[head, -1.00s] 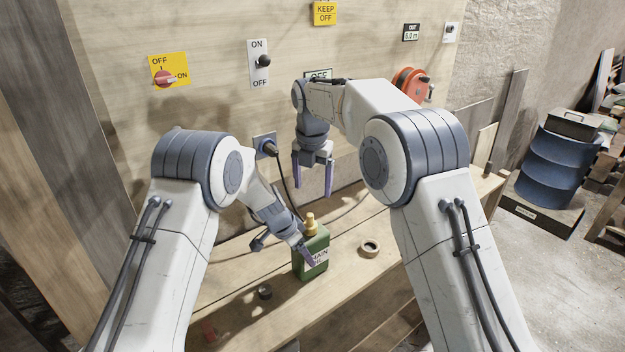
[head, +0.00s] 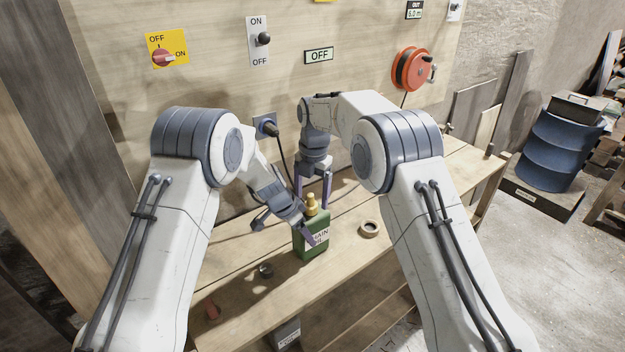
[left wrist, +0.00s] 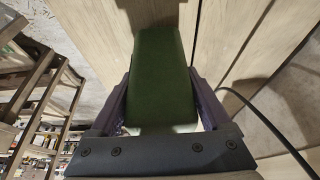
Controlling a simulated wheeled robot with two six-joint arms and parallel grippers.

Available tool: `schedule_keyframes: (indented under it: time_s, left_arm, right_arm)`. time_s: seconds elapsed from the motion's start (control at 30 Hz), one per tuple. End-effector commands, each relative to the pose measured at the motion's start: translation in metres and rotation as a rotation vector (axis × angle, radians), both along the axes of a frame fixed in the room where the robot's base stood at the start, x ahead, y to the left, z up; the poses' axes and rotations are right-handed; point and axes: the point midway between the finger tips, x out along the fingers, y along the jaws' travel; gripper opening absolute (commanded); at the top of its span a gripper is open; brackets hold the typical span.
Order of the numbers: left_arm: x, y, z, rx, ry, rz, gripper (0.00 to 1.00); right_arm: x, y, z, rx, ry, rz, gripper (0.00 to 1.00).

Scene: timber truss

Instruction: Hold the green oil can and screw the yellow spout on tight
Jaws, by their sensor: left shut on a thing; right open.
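The green oil can (head: 311,243) stands upright on the wooden bench, its label partly covered by a finger of my left gripper. My left gripper (head: 306,233) is shut on the can from the left. In the left wrist view the green can (left wrist: 158,75) fills the space between the fingers of my left gripper (left wrist: 160,118). The yellow spout (head: 311,203) sits upright at the top of the can; I cannot tell how tight it is.
A tape roll (head: 370,229) lies right of the can on the bench (head: 300,288). A small dark ring (head: 265,270) and a red item (head: 212,309) lie left and in front. A black cable hangs from a wall socket (head: 265,126) behind the can. The bench's right part is clear.

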Motion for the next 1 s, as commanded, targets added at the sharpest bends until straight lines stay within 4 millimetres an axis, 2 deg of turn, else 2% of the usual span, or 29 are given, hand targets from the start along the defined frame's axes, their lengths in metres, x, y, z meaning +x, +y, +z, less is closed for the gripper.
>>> schedule_keyframes:
  time_s: [0.17, 0.47, 0.5, 0.53, 0.67, 0.7, 0.73, 0.77, 0.8, 0.87, 1.0]
  left_arm:
    - [0.001, 0.0, 0.001, -0.001, -0.003, 0.001, 0.0]
    - [0.001, 0.0, 0.001, -0.001, -0.003, 0.001, 0.0]
    - [0.001, 0.0, 0.001, -0.001, -0.003, 0.001, 0.0]
    - [0.001, 0.0, 0.001, -0.001, -0.003, 0.001, 0.0]
    - [0.001, 0.0, 0.001, -0.001, -0.003, 0.001, 0.0]
    - [0.001, 0.0, 0.001, -0.001, -0.003, 0.001, 0.0]
    - [0.001, 0.0, 0.001, -0.001, -0.003, 0.001, 0.0]
    - [0.001, 0.0, 0.001, -0.001, -0.003, 0.001, 0.0]
    - [0.001, 0.0, 0.001, -0.001, -0.003, 0.001, 0.0]
    - [0.001, 0.0, 0.001, -0.001, -0.003, 0.001, 0.0]
    - [0.001, 0.0, 0.001, -0.001, -0.003, 0.001, 0.0]
  right_arm:
    - [0.0, 0.001, -0.015, 0.0, 0.001, 0.001, 0.82]
    - [0.0, 0.001, -0.017, 0.0, 0.0, 0.001, 0.82]
    - [0.0, 0.001, -0.017, 0.0, 0.0, 0.001, 0.78]
    - [0.0, 0.001, -0.017, 0.0, 0.0, 0.001, 0.67]
    - [0.0, 0.001, -0.017, 0.0, 0.0, 0.001, 0.17]
    - [0.0, 0.001, -0.017, 0.0, 0.0, 0.001, 0.02]
    - [0.0, 0.001, -0.017, 0.0, 0.0, 0.001, 0.0]
    - [0.0, 0.001, -0.017, 0.0, 0.0, 0.001, 0.39]
    - [0.0, 0.001, -0.017, 0.0, 0.0, 0.001, 0.23]
    - [0.0, 0.001, -0.017, 0.0, 0.0, 0.001, 0.0]
    - [0.0, 0.001, -0.017, 0.0, 0.0, 0.001, 0.0]
